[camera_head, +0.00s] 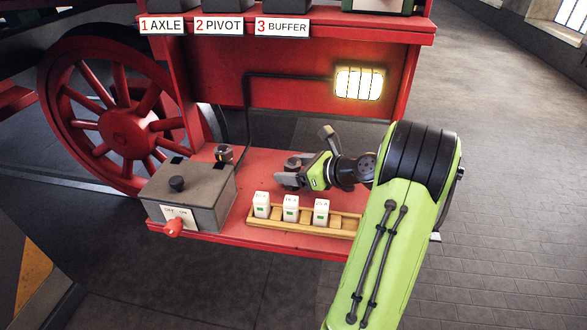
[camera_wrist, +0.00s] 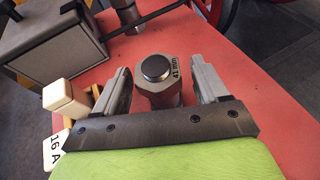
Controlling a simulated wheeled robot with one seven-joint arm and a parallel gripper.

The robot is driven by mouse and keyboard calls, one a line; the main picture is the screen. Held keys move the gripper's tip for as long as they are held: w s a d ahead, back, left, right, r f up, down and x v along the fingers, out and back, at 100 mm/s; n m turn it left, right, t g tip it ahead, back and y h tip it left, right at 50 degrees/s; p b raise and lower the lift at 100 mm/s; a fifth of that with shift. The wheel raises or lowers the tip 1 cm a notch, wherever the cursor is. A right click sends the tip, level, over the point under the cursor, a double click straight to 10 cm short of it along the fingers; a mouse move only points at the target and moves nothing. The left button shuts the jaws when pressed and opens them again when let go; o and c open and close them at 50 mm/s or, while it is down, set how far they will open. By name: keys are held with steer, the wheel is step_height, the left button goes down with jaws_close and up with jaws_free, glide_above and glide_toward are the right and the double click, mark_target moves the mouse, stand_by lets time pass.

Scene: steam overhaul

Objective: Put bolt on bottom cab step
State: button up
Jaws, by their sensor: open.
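A grey hex-headed bolt (camera_wrist: 158,82) with a round dark top and the mark "41 mm" stands upright in the wrist view, between my gripper's fingers. In the head view its dark top (camera_head: 293,162) shows just behind the fingers. My gripper (camera_head: 288,178) is open, low over the red bottom cab step (camera_head: 258,182). In the wrist view the fingers of my gripper (camera_wrist: 161,88) stand on both sides of the bolt, with a small gap at each side. The bolt's lower end is hidden by the gripper body. The step (camera_wrist: 272,118) shows around it.
A wooden rack (camera_head: 284,222) with several white blocks lies along the step's front edge. A grey switch box (camera_head: 205,200) with a red lever stands at the left. A small dark knobbed part (camera_head: 223,154) stands behind it. A lit lamp (camera_head: 358,83) hangs on the red back panel.

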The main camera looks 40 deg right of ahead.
steer(key=p+v, duration=0.2)
steer(key=v, duration=1)
